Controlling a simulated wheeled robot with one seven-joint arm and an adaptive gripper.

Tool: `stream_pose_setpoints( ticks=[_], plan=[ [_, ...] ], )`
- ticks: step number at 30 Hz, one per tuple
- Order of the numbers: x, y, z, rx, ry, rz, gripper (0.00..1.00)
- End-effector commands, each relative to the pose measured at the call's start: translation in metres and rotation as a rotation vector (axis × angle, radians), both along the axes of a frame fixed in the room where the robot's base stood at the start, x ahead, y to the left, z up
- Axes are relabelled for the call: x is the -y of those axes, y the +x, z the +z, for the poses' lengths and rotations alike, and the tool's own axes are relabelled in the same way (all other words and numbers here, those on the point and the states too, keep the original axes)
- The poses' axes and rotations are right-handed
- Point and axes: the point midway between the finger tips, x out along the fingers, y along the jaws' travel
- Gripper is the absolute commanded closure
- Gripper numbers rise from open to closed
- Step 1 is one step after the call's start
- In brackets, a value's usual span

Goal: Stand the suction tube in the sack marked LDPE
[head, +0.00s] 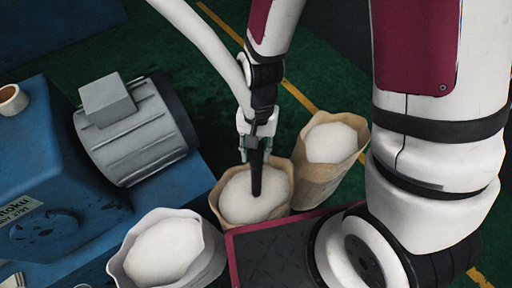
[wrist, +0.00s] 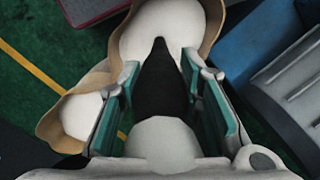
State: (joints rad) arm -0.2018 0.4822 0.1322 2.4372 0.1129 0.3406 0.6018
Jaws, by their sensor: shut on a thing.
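My gripper (head: 257,143) is shut on the suction tube, a black tapered tube (head: 257,178) with a pale hose (head: 215,48) running up from it. In the wrist view the black tube (wrist: 163,88) lies between the teal-padded jaws. The tube points down, nearly upright, over the middle brown sack (head: 214,201), which holds white material. Its tip overlaps the white fill in the head view; I cannot tell whether it touches or is sunk in. The middle sack also shows in the wrist view (wrist: 213,22). I can read no LDPE mark on any sack.
A second brown sack (head: 318,183) stands behind right, and a white sack (head: 207,262) front left, both with white fill. A blue machine (head: 60,150) with a grey motor (head: 135,140) stands at left. A dark, red-edged platform (head: 275,250) is close in front.

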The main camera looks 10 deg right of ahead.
Motion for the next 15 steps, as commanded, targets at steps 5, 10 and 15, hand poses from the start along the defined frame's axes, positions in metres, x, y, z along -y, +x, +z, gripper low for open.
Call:
stream_pose_setpoints(
  ticks=[5, 10, 15],
  plan=[
    [0.0000, 0.0002, 0.0004, 0.000, 0.000, 0.000, 0.50],
    [0.0000, 0.0002, 0.0003, 0.000, 0.000, 0.000, 0.44],
    [0.0001, 0.0000, 0.0005, 0.000, 0.000, 0.000, 0.44]
  ],
)
